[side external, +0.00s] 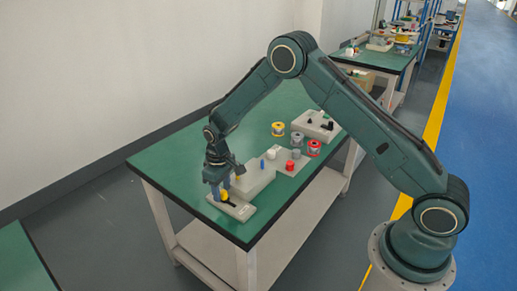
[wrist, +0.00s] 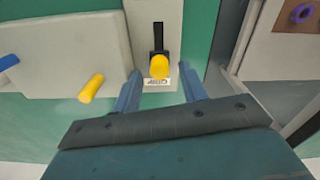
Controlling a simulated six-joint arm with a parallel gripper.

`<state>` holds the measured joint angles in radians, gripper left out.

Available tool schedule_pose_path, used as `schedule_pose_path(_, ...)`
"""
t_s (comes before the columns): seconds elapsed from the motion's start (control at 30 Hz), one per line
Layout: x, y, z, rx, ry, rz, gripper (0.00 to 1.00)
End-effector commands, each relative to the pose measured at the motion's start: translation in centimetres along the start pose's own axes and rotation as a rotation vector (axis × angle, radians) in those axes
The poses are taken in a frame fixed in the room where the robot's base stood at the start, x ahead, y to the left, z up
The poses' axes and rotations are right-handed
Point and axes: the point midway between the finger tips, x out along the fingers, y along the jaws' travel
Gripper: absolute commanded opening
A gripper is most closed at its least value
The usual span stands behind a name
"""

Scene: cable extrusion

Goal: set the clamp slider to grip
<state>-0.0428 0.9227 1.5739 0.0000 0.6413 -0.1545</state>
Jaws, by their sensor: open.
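The clamp slider has a yellow knob (wrist: 159,67) on a black base in a dark slot (wrist: 158,35) of a pale plate (wrist: 145,15). In the wrist view the knob is at the near end of the slot, by a small printed label (wrist: 158,82) too small to read surely. In the side external view the knob (side external: 224,196) shows low between my fingers. My gripper (wrist: 160,82) is open, with one blue finger on each side of the knob and a gap to each. I cannot tell whether the fingertips are lower than the knob's top.
A pale block (wrist: 60,50) with a yellow peg (wrist: 91,88) and a blue peg (wrist: 8,62) stands left of the slider plate. Several spools, such as a yellow one (side external: 278,129), stand farther along the green table (side external: 180,150). The table edge is close to the plate.

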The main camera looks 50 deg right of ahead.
Motion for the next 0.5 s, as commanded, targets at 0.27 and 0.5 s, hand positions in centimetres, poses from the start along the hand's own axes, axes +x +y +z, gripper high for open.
schedule_pose_path(0.27, -0.9, 0.0, 0.0, 0.0, 0.0, 0.0, 0.42)
schedule_pose_path(0.5, -3.9, 0.0, 0.0, 0.0, 0.001, 0.0, 0.42)
